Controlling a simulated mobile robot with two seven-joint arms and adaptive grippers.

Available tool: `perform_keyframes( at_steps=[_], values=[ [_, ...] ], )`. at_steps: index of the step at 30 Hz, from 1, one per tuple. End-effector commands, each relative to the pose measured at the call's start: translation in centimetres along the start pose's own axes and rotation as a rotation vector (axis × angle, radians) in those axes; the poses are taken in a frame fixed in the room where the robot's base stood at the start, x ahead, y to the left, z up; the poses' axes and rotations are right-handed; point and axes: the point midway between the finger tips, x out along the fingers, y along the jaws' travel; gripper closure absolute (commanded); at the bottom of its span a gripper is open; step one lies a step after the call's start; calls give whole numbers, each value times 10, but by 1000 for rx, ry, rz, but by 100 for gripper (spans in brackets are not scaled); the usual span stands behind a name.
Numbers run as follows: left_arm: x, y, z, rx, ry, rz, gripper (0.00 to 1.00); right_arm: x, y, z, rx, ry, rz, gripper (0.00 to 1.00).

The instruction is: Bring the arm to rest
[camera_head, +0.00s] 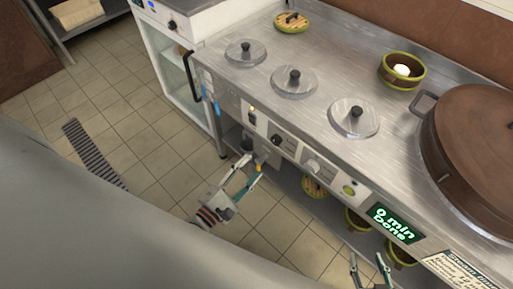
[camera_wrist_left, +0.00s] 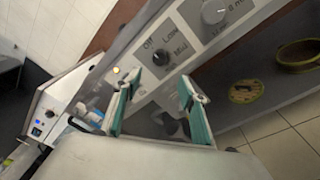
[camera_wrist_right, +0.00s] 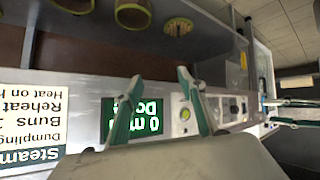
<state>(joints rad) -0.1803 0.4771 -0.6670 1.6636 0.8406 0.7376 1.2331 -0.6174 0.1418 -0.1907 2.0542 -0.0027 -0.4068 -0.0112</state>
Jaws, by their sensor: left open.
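My left gripper (camera_head: 242,182) is open in front of the stove's control panel (camera_head: 290,150), near its left end, and nothing shows between its fingers. In the left wrist view its two teal-lined fingers (camera_wrist_left: 158,108) stand apart before the panel's knobs. My right gripper (camera_head: 368,268) is at the bottom edge of the head view, in front of the panel's right part. In the right wrist view its fingers (camera_wrist_right: 158,105) are apart and empty, before the green display (camera_wrist_right: 150,118) and a round green button (camera_wrist_right: 185,113).
The steel counter (camera_head: 330,75) holds three lidded wells, a green-rimmed bowl (camera_head: 402,70) with something white in it, a round lid (camera_head: 291,22) and a large brown pot (camera_head: 475,150). Several pots stand on the shelf below. A glass-front cabinet (camera_head: 180,65) stands left.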

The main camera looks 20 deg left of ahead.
Motion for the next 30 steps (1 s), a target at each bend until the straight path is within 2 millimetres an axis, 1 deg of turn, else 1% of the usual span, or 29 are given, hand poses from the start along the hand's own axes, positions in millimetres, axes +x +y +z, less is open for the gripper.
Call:
perform_keyframes(
  at_steps=[7,8,11,14,15,17,18,19,21,22,24,27,30],
  values=[
    [0,0,2,11,-3,-2,58,0,0,-1,0,1,1,60],
    [0,0,5,28,-8,-5,58,0,1,-3,0,3,2,60],
    [-2,0,25,169,-43,-29,58,-2,4,-12,1,14,5,60],
    [-9,-3,55,465,-103,-76,58,-6,6,-25,7,30,7,60],
    [-13,-5,66,619,-129,-101,58,-8,7,-31,11,37,7,60],
    [-21,-9,76,874,-164,-146,58,-11,7,-39,18,44,5,60],
    [-28,-13,79,1046,-185,-182,58,-13,7,-42,23,46,3,60],
    [-33,-15,78,1173,-200,-212,58,-15,6,-43,26,44,0,60],
    [-47,-19,71,1455,-234,-292,58,-18,2,-43,34,37,-8,60],
    [-54,-20,65,1567,-250,-331,58,-20,0,-42,37,33,-12,60],
    [-70,-22,50,1795,-287,-424,58,-24,-5,-40,44,24,-21,60],
    [-91,-22,28,2033,-339,-545,58,-28,-9,-37,52,16,-29,60],
    [-105,-20,13,2167,-380,-627,58,-29,-10,-36,56,16,-30,60]
  ],
)
